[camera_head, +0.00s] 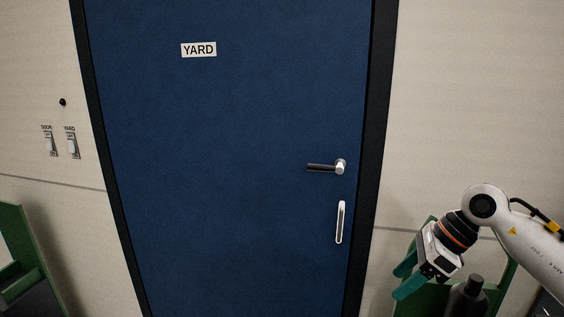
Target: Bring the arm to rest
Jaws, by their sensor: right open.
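My right gripper (405,279) is at the lower right, at the end of my white right arm (525,240). Its teal fingers are apart, with nothing seen between them, and point down and to the left. It is to the right of the door frame, apart from the blue door (230,150). My left gripper is not in view.
The door looks shut, with a lever handle (325,168), a pull grip (340,222) and a YARD sign (199,50). Two labelled switches (60,144) are on the left wall. A green object (22,255) stands lower left. A dark bottle-like object (467,298) stands below my right arm.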

